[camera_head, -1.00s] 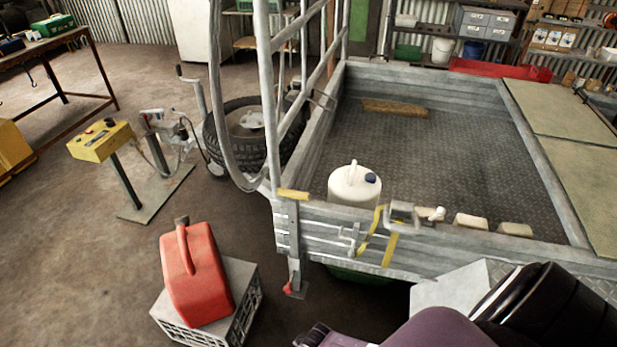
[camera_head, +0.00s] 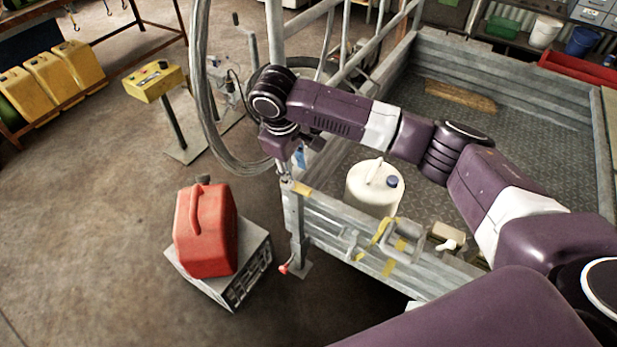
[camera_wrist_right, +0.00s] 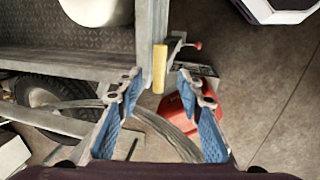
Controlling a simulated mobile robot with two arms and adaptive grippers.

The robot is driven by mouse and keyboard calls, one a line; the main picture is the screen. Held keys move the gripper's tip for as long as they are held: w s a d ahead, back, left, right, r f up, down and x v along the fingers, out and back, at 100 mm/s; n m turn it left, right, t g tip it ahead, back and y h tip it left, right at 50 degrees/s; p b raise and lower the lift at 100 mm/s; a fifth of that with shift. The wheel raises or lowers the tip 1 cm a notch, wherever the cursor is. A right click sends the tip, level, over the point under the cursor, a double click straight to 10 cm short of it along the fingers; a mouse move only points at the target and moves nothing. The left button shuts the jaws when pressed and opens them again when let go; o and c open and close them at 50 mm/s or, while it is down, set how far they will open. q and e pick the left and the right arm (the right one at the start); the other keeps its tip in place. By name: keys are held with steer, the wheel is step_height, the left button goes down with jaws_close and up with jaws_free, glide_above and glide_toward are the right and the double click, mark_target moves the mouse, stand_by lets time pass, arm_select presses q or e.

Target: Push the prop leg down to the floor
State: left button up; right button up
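The prop leg (camera_head: 297,240) is a grey metal post at the trailer's near left corner, with a small red knob (camera_head: 283,269) low on its left and a flat foot. I cannot tell whether the foot touches the floor. In the right wrist view the red knob (camera_wrist_right: 198,45) shows beyond the yellow-taped corner (camera_wrist_right: 159,68). My right gripper (camera_head: 298,160) is above that corner, pointing down. The right wrist view shows its blue-padded fingers (camera_wrist_right: 166,95) apart, with nothing held between them. My left gripper is not in view.
A white jug (camera_head: 372,190) is inside the trailer. Floor in front is clear.

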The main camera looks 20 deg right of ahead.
mark_target(300, 187)
steer(key=f, duration=0.5)
steer(key=w+d+f, duration=0.1)
steer(key=f, duration=0.1)
steer(key=shift+d+f+p, duration=0.1)
steer(key=shift+f+p, duration=0.2)
steer(key=shift+p, duration=0.1)
steer(key=shift+c, duration=0.3)
jaws_close()
